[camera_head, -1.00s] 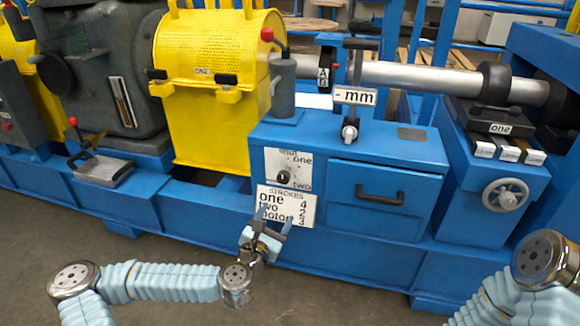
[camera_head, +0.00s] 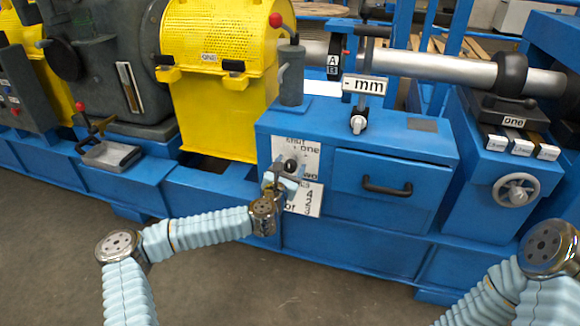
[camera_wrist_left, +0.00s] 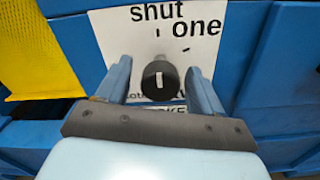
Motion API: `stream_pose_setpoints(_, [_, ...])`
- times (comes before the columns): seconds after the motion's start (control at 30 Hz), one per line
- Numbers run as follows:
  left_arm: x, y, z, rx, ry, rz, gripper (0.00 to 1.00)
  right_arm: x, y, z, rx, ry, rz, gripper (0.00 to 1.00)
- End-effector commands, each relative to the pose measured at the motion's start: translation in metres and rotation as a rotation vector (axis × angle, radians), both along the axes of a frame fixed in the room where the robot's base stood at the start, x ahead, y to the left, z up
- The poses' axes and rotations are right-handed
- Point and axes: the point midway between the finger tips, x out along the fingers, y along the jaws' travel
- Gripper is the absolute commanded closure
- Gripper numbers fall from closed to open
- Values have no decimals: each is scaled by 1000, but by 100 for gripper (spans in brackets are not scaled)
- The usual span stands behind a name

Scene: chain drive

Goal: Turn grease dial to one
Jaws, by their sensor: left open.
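The grease dial (camera_head: 291,165) is a black knob on a white plate on the front of the blue cabinet. In the left wrist view the dial (camera_wrist_left: 160,84) has a white line standing about upright, and "shut" and "one" are printed above it. The lower part of the plate is partly hidden. My left gripper (camera_head: 282,180) is open at the dial. In the left wrist view its fingers (camera_wrist_left: 160,76) stand either side of the knob, with gaps. My right gripper is out of view; only part of that arm shows at lower right.
A strokes label (camera_head: 308,200) below the dial is partly covered by my left gripper. A drawer with a black handle (camera_head: 386,187) is to the right. A grey upright cylinder (camera_head: 291,78) and a small lever (camera_head: 358,122) stand on the cabinet top.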

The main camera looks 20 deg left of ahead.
Motion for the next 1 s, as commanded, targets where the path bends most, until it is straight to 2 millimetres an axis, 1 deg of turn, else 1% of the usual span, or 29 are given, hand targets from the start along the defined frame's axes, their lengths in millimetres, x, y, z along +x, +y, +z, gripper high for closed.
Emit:
stream_pose_setpoints(0.27, [1,0,0,0,0,-1,33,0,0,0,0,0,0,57])
stream_pose_setpoints(0.6, [1,0,0,0,0,0,86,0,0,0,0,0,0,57])
stream_pose_setpoints(0.63, [1,0,0,0,0,0,89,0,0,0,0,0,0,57])
stream_pose_setpoints(1.0, [1,-1,1,36,-3,-1,89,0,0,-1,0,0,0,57])
